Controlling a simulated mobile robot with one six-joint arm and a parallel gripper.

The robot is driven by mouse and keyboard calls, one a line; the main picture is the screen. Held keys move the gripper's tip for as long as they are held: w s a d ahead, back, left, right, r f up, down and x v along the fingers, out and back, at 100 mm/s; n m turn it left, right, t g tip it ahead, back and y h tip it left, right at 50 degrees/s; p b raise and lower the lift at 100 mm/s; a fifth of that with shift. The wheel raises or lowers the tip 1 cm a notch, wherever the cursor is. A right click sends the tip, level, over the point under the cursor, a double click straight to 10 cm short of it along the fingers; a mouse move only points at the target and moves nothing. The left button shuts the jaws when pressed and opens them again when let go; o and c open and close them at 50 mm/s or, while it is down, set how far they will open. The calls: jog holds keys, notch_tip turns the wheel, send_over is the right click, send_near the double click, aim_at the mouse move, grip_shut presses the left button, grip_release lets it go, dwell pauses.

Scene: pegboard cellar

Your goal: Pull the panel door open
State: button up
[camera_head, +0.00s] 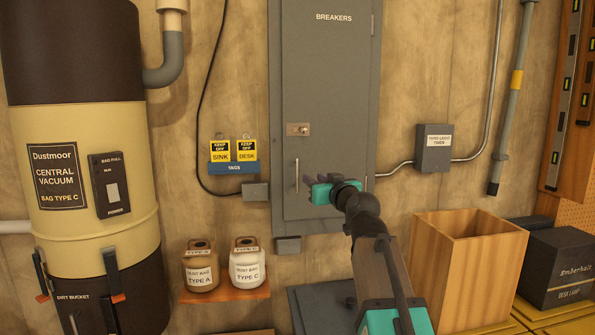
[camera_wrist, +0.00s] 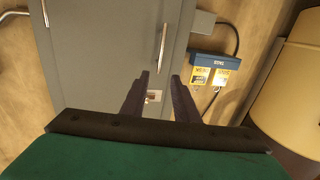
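The grey panel door (camera_head: 328,100), marked BREAKERS, is on the wall and looks shut in its frame. Its slim upright metal handle (camera_head: 297,176) is low on the door's left side, below a small latch plate (camera_head: 298,129). My gripper (camera_head: 308,182) is in front of the door, just right of the handle in the head view. In the wrist view, my gripper (camera_wrist: 159,76) is open, with its two dark fingers apart and nothing held. The handle (camera_wrist: 162,47) shows beyond the fingertips, in line with the gap; no contact is visible. The latch plate (camera_wrist: 153,96) shows between the fingers.
Left of the door are a blue tag rack (camera_head: 234,168) and a vacuum canister (camera_head: 95,130). Dust bag jars (camera_head: 247,267) stand on a shelf below. A timer box (camera_head: 433,149) is right of the door. An open wooden bin (camera_head: 462,280) stands at lower right.

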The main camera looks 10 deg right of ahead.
aim_at(297, 168)
jog(key=w+a+p, duration=0.2)
jog(key=w+p, duration=0.2)
jog(key=w, duration=0.9)
jog(key=shift+a, duration=0.3)
grip_shut()
